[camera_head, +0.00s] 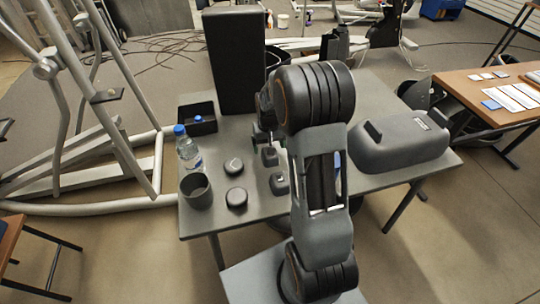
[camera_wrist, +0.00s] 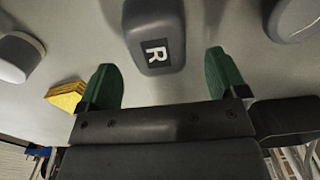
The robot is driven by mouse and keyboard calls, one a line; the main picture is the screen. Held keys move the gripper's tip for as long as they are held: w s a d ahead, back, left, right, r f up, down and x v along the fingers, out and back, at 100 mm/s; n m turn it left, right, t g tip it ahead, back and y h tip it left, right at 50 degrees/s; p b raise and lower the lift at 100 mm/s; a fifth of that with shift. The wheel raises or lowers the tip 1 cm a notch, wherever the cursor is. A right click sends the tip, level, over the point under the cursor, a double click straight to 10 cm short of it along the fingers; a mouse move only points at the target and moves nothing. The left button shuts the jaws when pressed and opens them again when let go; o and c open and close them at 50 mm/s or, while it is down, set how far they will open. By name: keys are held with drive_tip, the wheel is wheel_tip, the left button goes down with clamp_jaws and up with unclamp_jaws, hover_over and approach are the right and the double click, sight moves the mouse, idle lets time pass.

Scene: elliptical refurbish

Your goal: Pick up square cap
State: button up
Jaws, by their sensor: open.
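In the wrist view, a dark grey block-like cap (camera_wrist: 157,25) with rounded edges and a white letter R on a black label stands at the top middle. My gripper (camera_wrist: 163,75) is open, with its two green fingers apart. The cap lies ahead of the gap between them, with no visible contact. Its far end is cut off by the frame. In the head view, two small dark squarish caps stand on the grey table, one farther back (camera_head: 269,157) and one nearer (camera_head: 279,184). My arm hides most of the gripper there.
Two round dark caps (camera_head: 234,166) (camera_head: 236,198), a grey cup (camera_head: 196,190), a bottle (camera_head: 188,148) and an open black box (camera_head: 197,117) stand left on the table (camera_head: 222,222). A tall black block (camera_head: 235,60) stands behind; a large grey cover (camera_head: 398,140) lies right.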

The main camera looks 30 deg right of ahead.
drive_tip(key=shift+f, duration=0.95)
drive_tip(key=shift+c, duration=0.5)
drive_tip(key=c, duration=1)
